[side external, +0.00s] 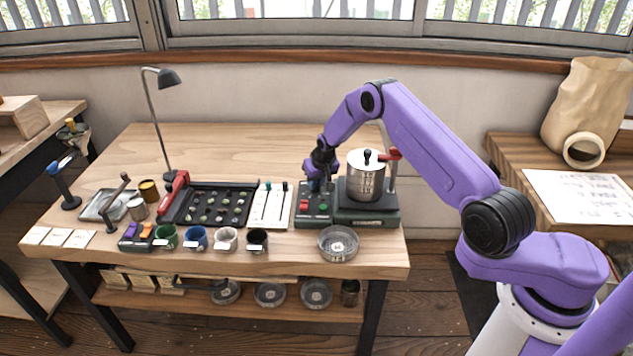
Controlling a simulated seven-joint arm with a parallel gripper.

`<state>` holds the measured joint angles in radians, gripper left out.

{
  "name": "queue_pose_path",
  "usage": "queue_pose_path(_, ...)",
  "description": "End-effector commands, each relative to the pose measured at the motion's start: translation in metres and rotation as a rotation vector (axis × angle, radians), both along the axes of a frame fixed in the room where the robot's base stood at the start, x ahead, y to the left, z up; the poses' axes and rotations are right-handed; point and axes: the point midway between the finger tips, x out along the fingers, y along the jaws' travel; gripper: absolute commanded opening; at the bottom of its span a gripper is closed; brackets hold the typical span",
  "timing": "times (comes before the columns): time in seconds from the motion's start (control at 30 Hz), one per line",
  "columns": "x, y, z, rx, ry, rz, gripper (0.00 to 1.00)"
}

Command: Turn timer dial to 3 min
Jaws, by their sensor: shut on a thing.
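The control box (299,219) is a dark green unit with a red button and a green button on its top, near the right end of the bench. My gripper (319,186) points down over the back part of this box, and its fingers reach the top face. It is shut on the timer dial, which the fingers hide. The dial's pointer and minute marks cannot be read in this view.
A white slider panel (272,204) is close on the left, with a black bean tray (218,190) beyond. A round glass dish (338,243) sits in front.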

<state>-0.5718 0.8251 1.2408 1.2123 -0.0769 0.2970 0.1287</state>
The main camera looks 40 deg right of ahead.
Motion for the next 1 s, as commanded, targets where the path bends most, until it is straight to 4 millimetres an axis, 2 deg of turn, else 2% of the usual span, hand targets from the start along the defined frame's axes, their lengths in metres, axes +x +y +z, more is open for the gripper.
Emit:
queue_pose_path(0.47,0.0019,0.0033,0.0001,-0.002,0.000,-0.267,0.00)
queue_pose_path(1.0,0.0059,0.0057,0.0001,-0.003,-0.001,-0.749,0.00)
